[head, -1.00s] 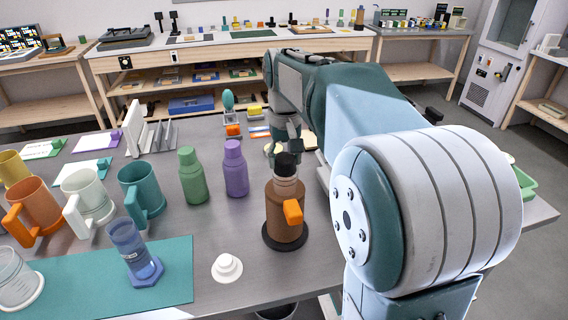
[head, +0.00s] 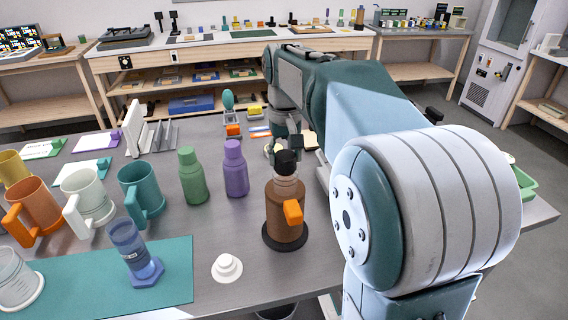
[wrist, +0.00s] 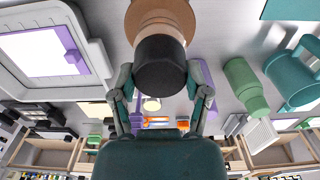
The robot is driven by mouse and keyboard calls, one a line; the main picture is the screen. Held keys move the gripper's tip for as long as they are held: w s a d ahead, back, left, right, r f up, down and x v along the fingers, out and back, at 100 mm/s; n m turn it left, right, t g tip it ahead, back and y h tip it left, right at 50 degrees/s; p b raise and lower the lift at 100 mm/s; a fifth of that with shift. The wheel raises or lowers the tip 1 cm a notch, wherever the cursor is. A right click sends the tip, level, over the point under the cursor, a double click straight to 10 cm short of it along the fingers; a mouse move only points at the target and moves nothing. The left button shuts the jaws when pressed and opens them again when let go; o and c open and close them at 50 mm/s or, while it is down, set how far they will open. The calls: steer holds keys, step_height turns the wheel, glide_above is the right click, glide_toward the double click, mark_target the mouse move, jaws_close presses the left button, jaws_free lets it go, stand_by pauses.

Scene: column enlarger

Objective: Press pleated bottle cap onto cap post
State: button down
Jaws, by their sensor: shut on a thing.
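The black bottle cap (head: 287,162) is at the top of the brown bottle (head: 284,212), which has an orange handle and stands upright on a dark round base. In the wrist view the cap (wrist: 160,65) lies between the two fingers of my gripper (wrist: 162,84), with the bottle (wrist: 160,14) behind it. My gripper is shut on the cap, reaching it from the far side in the head view (head: 288,156). Whether the cap still touches the neck I cannot tell. A white stepped round piece with a short central post (head: 227,267), probably the cap post, stands on the table left of the bottle.
Green (head: 192,176) and purple (head: 235,169) bottles stand behind and left of the brown bottle. Several mugs, one teal (head: 143,194), are farther left. A blue cylinder (head: 134,250) stands on a teal mat (head: 180,285). The table between white piece and brown bottle is clear.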

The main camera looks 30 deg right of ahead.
steer(key=shift+r, duration=0.1)
steer(key=shift+r, duration=2.25)
steer(key=shift+a, duration=0.15)
steer(key=shift+s+a, duration=1.05)
steer(key=shift+a, duration=3.2)
steer(key=shift+s+a, duration=1.05)
steer(key=shift+a, duration=3.15)
steer(key=shift+f, duration=10.65)
